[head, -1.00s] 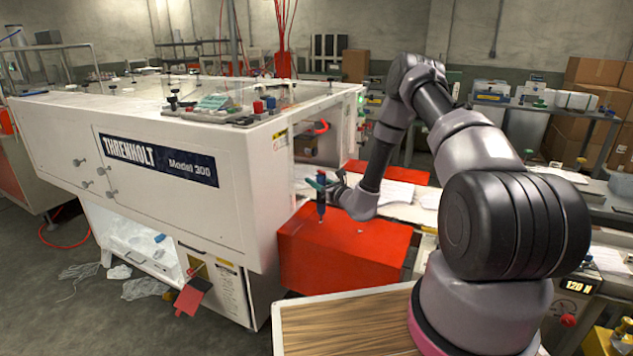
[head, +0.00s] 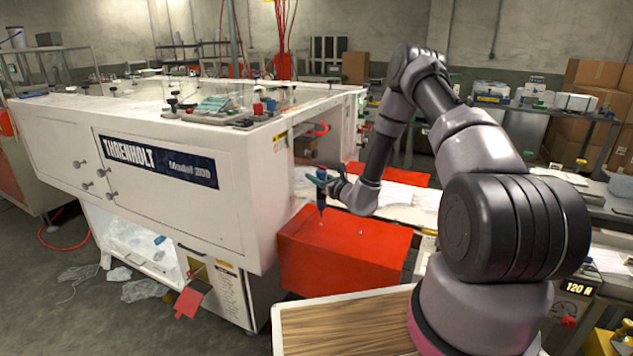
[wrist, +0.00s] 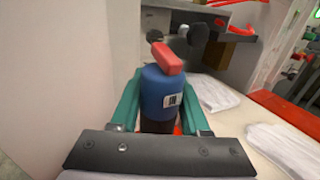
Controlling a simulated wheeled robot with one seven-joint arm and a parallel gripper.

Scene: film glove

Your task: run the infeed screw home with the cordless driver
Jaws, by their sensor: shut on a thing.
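The cordless driver (wrist: 163,92) is a blue upright tool with a red part on top and a pale label. It also shows small in the head view (head: 321,190). My gripper (head: 327,183) is shut on it, with a green finger on each side. The driver stands upright over the top of a red housing (head: 350,250), its lower end at or just above the surface near the left side. I cannot tell whether the tip touches a screw. A small light screw head (head: 360,233) shows on the red top, right of the driver. The infeed screw under the driver is hidden.
A white Threnholt machine (head: 190,180) stands close on the left. White film stacks (head: 400,196) lie behind and right of the red housing. A wood-topped surface (head: 340,325) is in front. Crumpled film (head: 145,290) lies on the floor at left.

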